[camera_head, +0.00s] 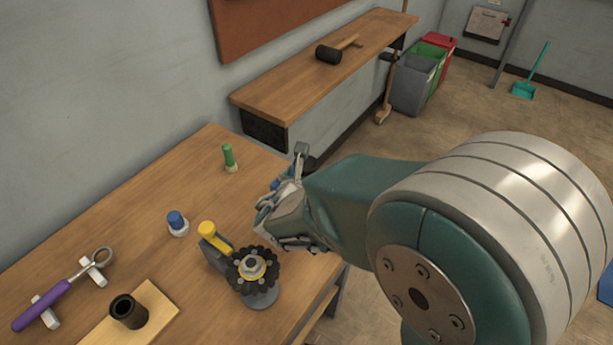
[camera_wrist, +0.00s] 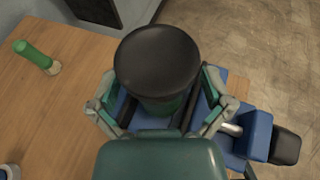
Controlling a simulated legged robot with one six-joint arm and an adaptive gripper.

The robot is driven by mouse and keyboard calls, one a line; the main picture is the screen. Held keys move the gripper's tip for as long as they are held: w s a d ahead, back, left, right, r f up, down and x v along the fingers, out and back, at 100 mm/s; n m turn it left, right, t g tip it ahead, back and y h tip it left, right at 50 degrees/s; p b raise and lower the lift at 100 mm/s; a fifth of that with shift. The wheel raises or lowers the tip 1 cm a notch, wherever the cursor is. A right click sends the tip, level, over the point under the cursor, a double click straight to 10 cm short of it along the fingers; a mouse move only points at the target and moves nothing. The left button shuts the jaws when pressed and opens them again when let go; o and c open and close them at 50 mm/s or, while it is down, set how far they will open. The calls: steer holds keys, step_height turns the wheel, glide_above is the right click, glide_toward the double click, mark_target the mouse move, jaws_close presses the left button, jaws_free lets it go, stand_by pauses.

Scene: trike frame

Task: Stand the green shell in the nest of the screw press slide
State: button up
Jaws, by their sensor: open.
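Blue parts (camera_wrist: 258,134), perhaps the screw press, show below and right of the disc. The slide's nest cannot be made out.
A blue piece (camera_head: 176,222) in a pale base, a yellow-topped grey fixture (camera_head: 210,236) and a black toothed wheel (camera_head: 246,276) stand on the table (camera_head: 130,235). A purple-handled ring tool (camera_head: 60,290) lies left; a black cup (camera_head: 128,311) stands on a board. The table around the shell is clear.

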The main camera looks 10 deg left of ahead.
steer(key=shift+a, duration=0.1)
steer(key=shift+c, duration=0.6)
steer(key=c, duration=1.3)
steer(key=shift+o, duration=0.2)
